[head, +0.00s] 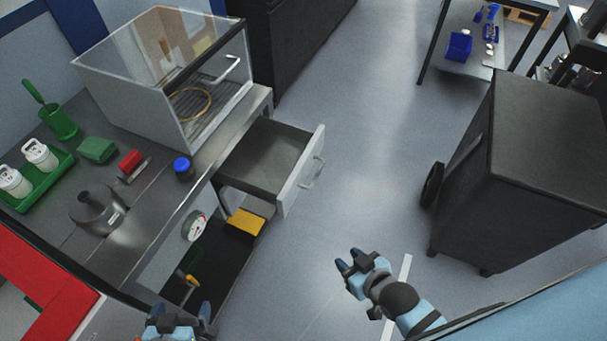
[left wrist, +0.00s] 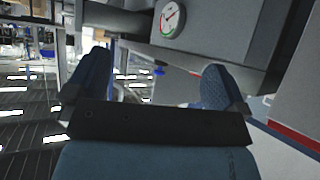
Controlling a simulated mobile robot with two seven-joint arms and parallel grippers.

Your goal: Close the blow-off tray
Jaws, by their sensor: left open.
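The blow-off tray (head: 262,163) is a grey drawer standing pulled out from under the bench top, to the right of the bench in the head view. It looks empty. Its pale front panel (head: 302,172) carries a bar handle (head: 313,173) facing right. My left gripper (head: 178,312) is at the bottom edge of the head view, well below the tray and apart from it. In the left wrist view its two blue fingers (left wrist: 155,82) are spread with nothing between them. My right gripper (head: 350,262) is over the floor, below and right of the tray, touching nothing; its jaw gap is unclear.
A clear-sided cabinet (head: 180,110) stands on the bench above the tray. A round gauge (head: 194,226) hangs at the bench side, also in the left wrist view (left wrist: 171,17). A yellow box (head: 245,222) lies below the tray. A black cabinet (head: 530,170) stands right; floor between is clear.

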